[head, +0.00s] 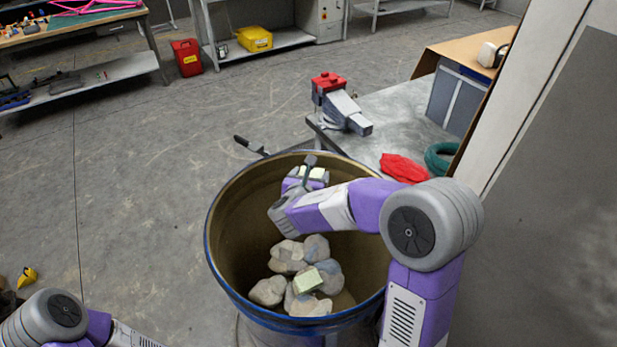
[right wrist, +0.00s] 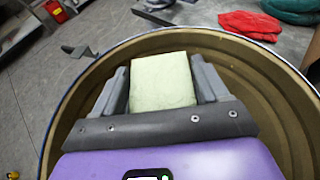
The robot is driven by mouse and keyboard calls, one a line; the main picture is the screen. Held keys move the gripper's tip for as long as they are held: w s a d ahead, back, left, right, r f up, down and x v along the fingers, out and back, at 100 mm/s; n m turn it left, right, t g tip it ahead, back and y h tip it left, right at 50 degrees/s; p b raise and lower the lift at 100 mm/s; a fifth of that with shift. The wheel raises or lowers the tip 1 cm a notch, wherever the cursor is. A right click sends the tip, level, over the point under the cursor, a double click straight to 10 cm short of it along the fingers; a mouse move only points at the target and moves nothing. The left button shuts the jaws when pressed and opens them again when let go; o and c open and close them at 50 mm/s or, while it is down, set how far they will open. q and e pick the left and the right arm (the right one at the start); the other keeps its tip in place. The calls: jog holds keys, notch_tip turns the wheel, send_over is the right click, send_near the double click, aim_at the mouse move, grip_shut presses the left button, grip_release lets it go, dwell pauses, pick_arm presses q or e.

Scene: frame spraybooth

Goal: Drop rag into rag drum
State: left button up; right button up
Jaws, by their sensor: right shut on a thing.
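The rag drum (head: 209,245) is a large open drum with a blue rim and a tan inside, in the middle of the head view. My right gripper (head: 312,170) is over the drum's opening, near its far side. In the right wrist view my right gripper (right wrist: 163,85) is shut on a pale yellow-green folded rag (right wrist: 163,80), with the drum's inner wall (right wrist: 262,75) around it. Several crumpled grey-beige rags (head: 287,257) and a pale green folded one (head: 308,281) lie inside the drum. My left gripper is out of view; only part of my left arm shows at the bottom left.
A grey bench behind the drum holds a grey and red vise (head: 340,105), a red cloth (head: 403,168) and a green ring (head: 440,157). A grey panel (head: 560,220) stands on the right. A red can (head: 187,57) stands far back. The floor left of the drum is mostly clear.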

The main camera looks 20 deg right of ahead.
jog(key=shift+s+f, duration=0.1)
jog(key=shift+f, duration=0.4)
notch_tip(320, 180, down, 4)
jog(key=b, duration=0.4)
jog(key=shift+f, duration=0.25)
jog(key=o, duration=1.1)
jog(key=shift+c, duration=0.2)
jog(key=p+v, duration=0.1)
jog(key=v, duration=0.6)
jog(key=shift+a, duration=0.15)
jog(key=shift+s, duration=0.15)
